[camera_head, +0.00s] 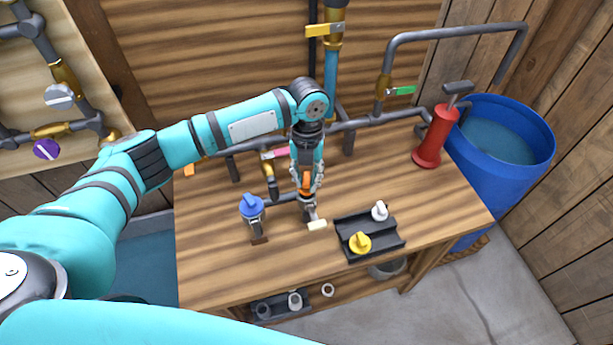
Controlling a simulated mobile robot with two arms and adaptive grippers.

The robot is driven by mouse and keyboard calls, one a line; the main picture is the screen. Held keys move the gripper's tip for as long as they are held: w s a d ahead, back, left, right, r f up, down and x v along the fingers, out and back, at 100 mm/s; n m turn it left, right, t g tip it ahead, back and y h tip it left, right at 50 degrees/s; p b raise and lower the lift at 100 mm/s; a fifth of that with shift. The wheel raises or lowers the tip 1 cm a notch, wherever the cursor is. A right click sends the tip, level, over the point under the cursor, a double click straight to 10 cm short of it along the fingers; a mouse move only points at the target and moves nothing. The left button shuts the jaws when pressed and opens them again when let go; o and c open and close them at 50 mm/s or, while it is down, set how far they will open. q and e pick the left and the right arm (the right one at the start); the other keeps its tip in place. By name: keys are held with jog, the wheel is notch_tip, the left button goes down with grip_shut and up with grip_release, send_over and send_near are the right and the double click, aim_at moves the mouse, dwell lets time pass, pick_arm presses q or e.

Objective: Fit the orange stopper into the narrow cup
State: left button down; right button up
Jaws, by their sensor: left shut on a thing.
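My left gripper (306,186) points down over the middle of the workbench. It is shut on the small orange stopper (306,179), which shows between its fingers. Directly below is a small grey upright fitting (309,213) with a cream-coloured block at its foot. It may be the narrow cup, but I cannot tell for sure. The gripper hides its top, so I cannot tell whether the stopper touches it. My right gripper is not in view.
A blue-topped fitting (251,207) stands left of the gripper. A black tray (382,243) with yellow and white knobs lies right. A red pump (431,143) and blue barrel (540,145) stand farther right. Pipes run behind.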

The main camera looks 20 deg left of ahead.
pick_arm(q)
jog(key=shift+f, duration=0.7)
dwell(0.7)
jog(key=shift+f, duration=0.65)
dwell(0.5)
jog(key=c, duration=1.2)
grip_release()
jog(key=shift+o, duration=0.2)
jog(key=shift+r, duration=0.15)
jog(key=r, duration=0.4)
jog(key=w+r, duration=0.1)
jog(key=r, duration=0.6)
jog(key=shift+w+a+r, duration=0.2)
jog(key=shift+r, duration=0.15)
